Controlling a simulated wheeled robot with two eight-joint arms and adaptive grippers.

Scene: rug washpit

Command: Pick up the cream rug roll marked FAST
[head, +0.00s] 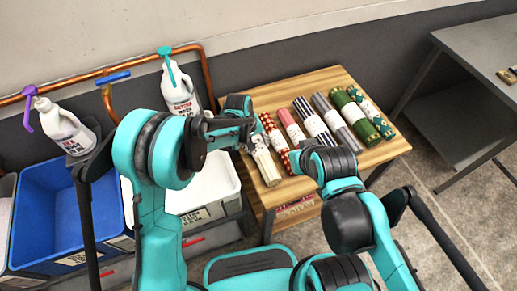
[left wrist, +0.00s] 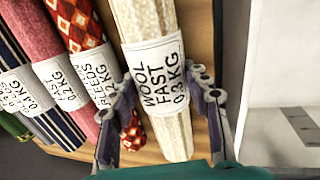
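The cream rug roll (head: 266,166) lies at the left end of the row on the wooden table. In the left wrist view the cream roll (left wrist: 155,85) has a white label reading WOOL FAST 0.3KG. My left gripper (head: 250,136) is over it. In the left wrist view the fingers of my left gripper (left wrist: 160,82) sit on both sides of the roll at the label, with no clear gap at the fingertips, so it looks shut on the roll. My right arm reaches over the front of the table; its fingers cannot be made out.
A red patterned roll (left wrist: 80,25) lies close beside the cream one, then a pink roll (head: 291,127) and several others to the right. A white bin (head: 215,183), a blue bin (head: 45,215) and spray bottles stand left. A grey table (head: 470,50) is at right.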

